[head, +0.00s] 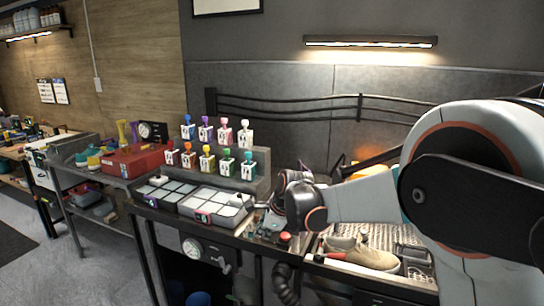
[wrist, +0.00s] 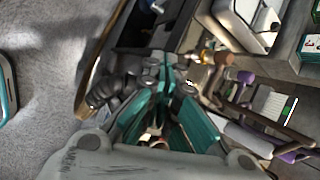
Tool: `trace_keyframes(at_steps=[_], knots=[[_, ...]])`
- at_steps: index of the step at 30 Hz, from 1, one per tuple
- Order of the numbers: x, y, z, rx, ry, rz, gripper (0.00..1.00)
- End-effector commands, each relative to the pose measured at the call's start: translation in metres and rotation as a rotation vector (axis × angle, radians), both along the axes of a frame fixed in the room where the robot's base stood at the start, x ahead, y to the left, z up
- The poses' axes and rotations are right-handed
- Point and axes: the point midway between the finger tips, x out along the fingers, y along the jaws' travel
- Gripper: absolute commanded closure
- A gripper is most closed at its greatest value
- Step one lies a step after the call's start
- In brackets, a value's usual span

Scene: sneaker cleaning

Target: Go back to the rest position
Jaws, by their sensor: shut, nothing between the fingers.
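My arm reaches in from the right in the head view, with its wrist over the bench between the trays and the sneaker. In the wrist view my gripper (wrist: 167,72) is shut and empty, its teal fingers drawn together at the tips. It points over the bench's edge area, with grey floor to the left. In the head view the fingers are small and hard to make out beside the dark wrist. A beige sneaker (head: 360,254) lies on a ribbed metal tray (head: 378,232) to the right of my wrist, apart from it.
Two compartment trays (head: 186,214) lie left of my wrist. Behind them, several coloured bottles (head: 207,158) stand on a stepped rack (head: 262,185). A red box (head: 132,160) stands farther left. In the wrist view, brushes (wrist: 255,140) lie close to the right of the fingers.

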Motion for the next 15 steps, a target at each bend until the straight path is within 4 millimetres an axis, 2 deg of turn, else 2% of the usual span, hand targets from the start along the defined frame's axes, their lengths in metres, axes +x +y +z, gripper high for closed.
trace_keyframes(at_steps=[1,6,15], knots=[[-0.013,-0.014,0.014,-0.035,-0.028,0.044,1.00],[-0.054,-0.053,0.050,-0.168,-0.124,0.213,1.00],[-0.138,-0.116,0.091,-0.416,-0.263,0.514,1.00]])
